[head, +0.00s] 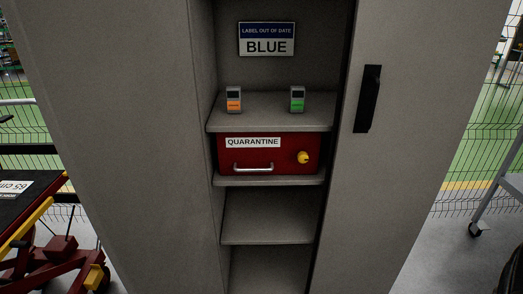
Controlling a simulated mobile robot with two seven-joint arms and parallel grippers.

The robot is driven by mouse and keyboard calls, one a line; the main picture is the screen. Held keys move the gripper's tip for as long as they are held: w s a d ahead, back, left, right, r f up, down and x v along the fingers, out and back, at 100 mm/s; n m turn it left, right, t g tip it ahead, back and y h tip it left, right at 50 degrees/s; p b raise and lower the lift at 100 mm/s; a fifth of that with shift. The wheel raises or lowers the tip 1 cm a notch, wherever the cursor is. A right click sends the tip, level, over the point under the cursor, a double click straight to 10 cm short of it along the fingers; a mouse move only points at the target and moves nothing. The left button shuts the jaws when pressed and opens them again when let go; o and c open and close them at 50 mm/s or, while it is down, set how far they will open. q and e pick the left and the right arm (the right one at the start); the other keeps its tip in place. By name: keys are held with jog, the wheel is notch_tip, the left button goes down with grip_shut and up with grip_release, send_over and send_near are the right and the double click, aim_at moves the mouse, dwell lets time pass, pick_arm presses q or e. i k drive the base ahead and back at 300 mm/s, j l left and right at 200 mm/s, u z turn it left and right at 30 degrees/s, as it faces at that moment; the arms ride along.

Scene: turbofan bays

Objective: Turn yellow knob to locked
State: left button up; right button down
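The yellow knob (303,158) sits on the right side of the front of a red drawer box (285,161). The box is labelled QUARANTINE (253,142) and has a silver bar handle (253,168) at its lower left. It stands in a grey cabinet, between two shelves, and its front looks shut. The knob is small in view, and I cannot tell which position it is turned to. Neither of my grippers shows in the head view.
An orange-fronted device (233,100) and a green-fronted device (297,99) stand on the shelf above (262,116). A sign reads BLUE (266,39). Cabinet door (430,110) with black handle (367,99) is at right. Lower shelf (268,218) is empty. A red cart (60,245) stands left.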

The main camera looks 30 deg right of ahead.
aim_at(302, 157)
jog(key=z, duration=1.35)
